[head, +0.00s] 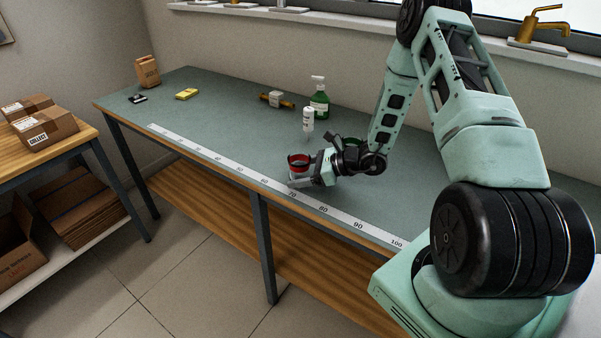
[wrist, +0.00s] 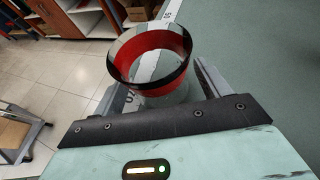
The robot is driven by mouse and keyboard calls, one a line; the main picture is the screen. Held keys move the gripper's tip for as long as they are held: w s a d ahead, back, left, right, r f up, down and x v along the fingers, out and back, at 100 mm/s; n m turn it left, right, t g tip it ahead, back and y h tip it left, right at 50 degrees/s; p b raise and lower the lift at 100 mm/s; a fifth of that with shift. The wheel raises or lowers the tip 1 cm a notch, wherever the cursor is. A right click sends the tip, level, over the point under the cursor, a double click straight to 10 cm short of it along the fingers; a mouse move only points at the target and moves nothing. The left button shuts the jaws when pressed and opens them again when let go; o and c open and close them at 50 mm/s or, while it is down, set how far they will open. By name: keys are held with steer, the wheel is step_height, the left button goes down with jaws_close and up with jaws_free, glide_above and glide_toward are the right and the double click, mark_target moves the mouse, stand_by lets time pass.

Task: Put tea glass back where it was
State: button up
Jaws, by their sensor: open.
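The lower part of the glass is partly hidden by the gripper body. I cannot tell whether a finger touches it.
The bench between the glass and the yellow box is clear.

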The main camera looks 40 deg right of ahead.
steer(key=shift+r, duration=0.1)
steer(key=shift+r, duration=0.15)
steer(key=b+v, duration=0.2)
steer(key=v, duration=0.9)
steer(key=shift+s+d, duration=0.15)
steer(key=shift+s, duration=0.05)
steer(key=shift+r, duration=0.2)
steer(key=s+a+r+n+g, duration=0.25)
steer(key=a+n+g, duration=0.2)
steer(key=a, duration=0.35)
steer(key=s+a+r+n+g, duration=0.2)
steer(key=a+r+n+g, duration=0.1)
steer(key=a+n, duration=0.3)
steer(key=s+a+r+n+g, duration=0.2)
steer(key=a+n+g, duration=0.15)
steer(key=a, duration=0.55)
steer(key=s+a+r+n+h, duration=0.3)
steer(key=s+a+n+h, duration=0.1)
steer(key=s+n, duration=0.4)
steer(key=s+a+r+n+t+h, duration=0.1)
steer(key=s+a+r+n+h, duration=0.2)
steer(key=n, duration=1)
steer(key=s+a+h, duration=0.1)
steer(key=s+a, duration=0.2)
steer(key=s, duration=0.2)
steer(key=shift+s+a+h, duration=0.15)
steer(key=shift+a+h, duration=0.15)
steer(key=shift+a, duration=0.05)
